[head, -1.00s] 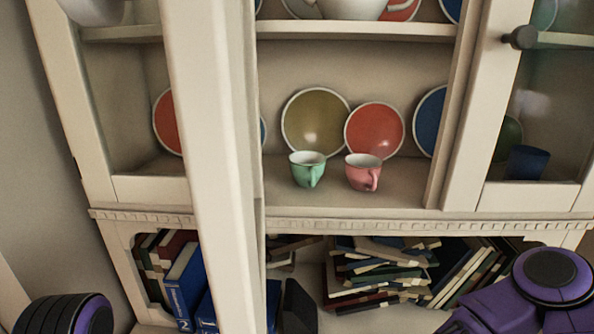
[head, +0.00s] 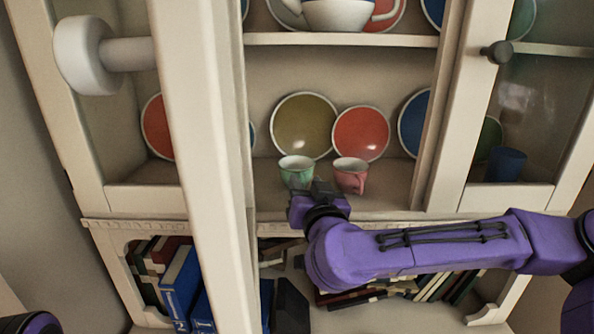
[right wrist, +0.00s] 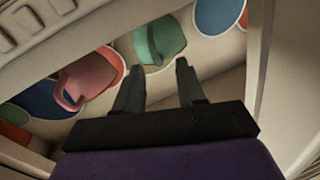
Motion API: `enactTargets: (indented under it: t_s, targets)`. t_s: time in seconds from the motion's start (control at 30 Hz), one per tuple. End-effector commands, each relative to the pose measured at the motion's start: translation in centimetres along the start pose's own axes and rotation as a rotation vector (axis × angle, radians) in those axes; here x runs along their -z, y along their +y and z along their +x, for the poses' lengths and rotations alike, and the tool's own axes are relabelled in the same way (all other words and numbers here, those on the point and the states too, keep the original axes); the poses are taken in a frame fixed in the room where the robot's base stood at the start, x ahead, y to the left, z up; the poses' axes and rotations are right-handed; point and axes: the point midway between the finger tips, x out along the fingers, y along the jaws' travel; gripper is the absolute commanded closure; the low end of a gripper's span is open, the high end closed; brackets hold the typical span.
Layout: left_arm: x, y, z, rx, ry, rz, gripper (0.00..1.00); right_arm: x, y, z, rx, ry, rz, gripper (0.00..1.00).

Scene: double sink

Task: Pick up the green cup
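The green cup (head: 297,170) stands upright on the cabinet's middle shelf, left of the pink cup (head: 350,174). My right gripper (head: 314,190) is just in front of the green cup's lower right side in the head view and hides part of it. In the right wrist view, the right gripper (right wrist: 160,85) has its two fingers apart with nothing between them. The green cup (right wrist: 160,40) is beyond the fingertips there, and the pink cup (right wrist: 90,78) lies to the left of the fingers. My left gripper is not clearly in view.
A gold plate (head: 304,125) and a red plate (head: 361,134) lean behind the cups. An open door frame (head: 195,150) stands at the left, with a round knob (head: 85,55). Books (head: 180,285) fill the lower shelf.

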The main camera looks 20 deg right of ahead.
Motion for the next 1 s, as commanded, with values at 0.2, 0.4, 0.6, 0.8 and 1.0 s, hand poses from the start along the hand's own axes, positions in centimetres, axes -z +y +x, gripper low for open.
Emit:
enactTargets:
  t_s: [0.2,0.4,0.6,0.8,1.0]
  targets:
    - [0.7,-0.2,-1.7,0.000,0.000,0.000,0.41,0.1,-0.1,2.9,-0.001,-0.002,-0.002,0.61]
    - [0.6,-0.1,-1.5,0.000,0.000,0.000,0.41,0.0,0.0,3.0,0.001,0.001,-0.002,0.61]
    - [0.6,-0.1,-1.5,0.000,0.000,0.000,0.41,0.0,0.0,3.0,0.000,0.000,-0.002,1.00]
    - [0.6,-0.1,-1.5,0.000,0.000,0.000,0.41,0.0,0.0,3.0,0.000,0.001,-0.001,1.00]
    - [0.5,-0.1,-1.3,0.000,0.000,0.000,0.41,0.7,-0.1,3.0,0.000,0.004,-0.001,1.00]
